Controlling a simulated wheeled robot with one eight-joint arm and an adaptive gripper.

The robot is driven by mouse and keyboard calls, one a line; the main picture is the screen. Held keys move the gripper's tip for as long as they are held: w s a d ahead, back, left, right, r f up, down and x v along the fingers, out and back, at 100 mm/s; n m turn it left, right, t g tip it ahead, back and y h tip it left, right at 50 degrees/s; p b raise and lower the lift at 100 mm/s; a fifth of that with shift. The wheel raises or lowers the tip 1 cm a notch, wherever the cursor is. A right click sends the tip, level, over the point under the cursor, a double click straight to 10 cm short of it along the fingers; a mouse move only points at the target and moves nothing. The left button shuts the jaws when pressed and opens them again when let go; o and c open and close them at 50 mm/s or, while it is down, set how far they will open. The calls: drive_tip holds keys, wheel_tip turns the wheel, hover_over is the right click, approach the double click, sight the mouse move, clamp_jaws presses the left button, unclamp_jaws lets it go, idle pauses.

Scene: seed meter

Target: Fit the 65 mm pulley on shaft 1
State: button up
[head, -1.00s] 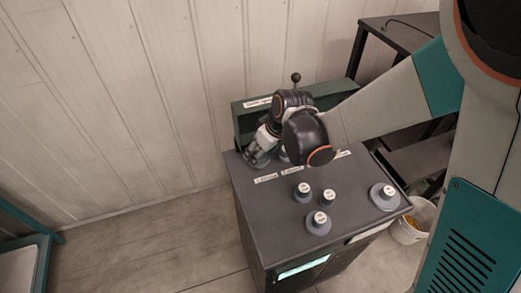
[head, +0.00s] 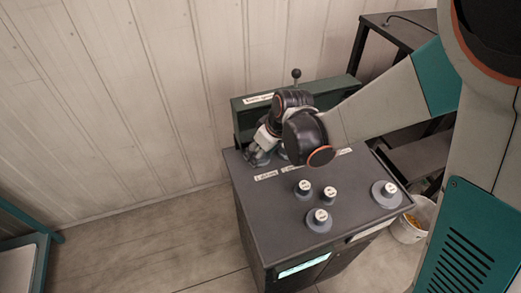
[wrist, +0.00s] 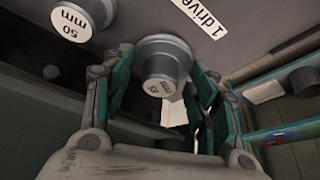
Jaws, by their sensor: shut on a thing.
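A grey pulley (wrist: 160,68) with a wide flange and a narrower hub sits between my gripper's fingers in the wrist view. The white label on its hub is turned and too small to read surely. My gripper (wrist: 158,92) is shut on it, one finger on each side of the hub. The flange is close to the machine top beside the "1 drive" label (wrist: 201,14). Shaft 1 is hidden, and I cannot tell whether the pulley is seated on it. In the head view my gripper (head: 258,153) is at the top's back left corner and covers most of the pulley.
A pulley marked 50 mm (wrist: 78,20) stands beside the held one. Several loose pulleys, including a large one (head: 384,194), stand on the dark machine top (head: 265,212). A green housing (head: 245,122) with a black-knobbed lever (head: 296,75) rises behind. A white bucket (head: 410,228) is at right.

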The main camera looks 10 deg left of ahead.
drive_tip(key=shift+f+b, duration=0.5)
drive_tip(key=shift+f, duration=0.15)
drive_tip(key=o, duration=1.2)
drive_tip(key=shift+r, duration=0.1)
drive_tip(key=shift+r, duration=0.2)
drive_tip(key=shift+s+d+r, duration=0.75)
drive_tip(key=shift+d+r, duration=0.25)
drive_tip(key=shift+r, duration=0.1)
drive_tip(key=s+d, duration=0.4)
drive_tip(key=d, duration=0.1)
drive_tip(key=s+d, duration=0.2)
drive_tip(key=d, duration=0.1)
drive_tip(key=shift+s+d, duration=0.15)
drive_tip(key=shift+s, duration=0.25)
drive_tip(key=shift+r, duration=0.1)
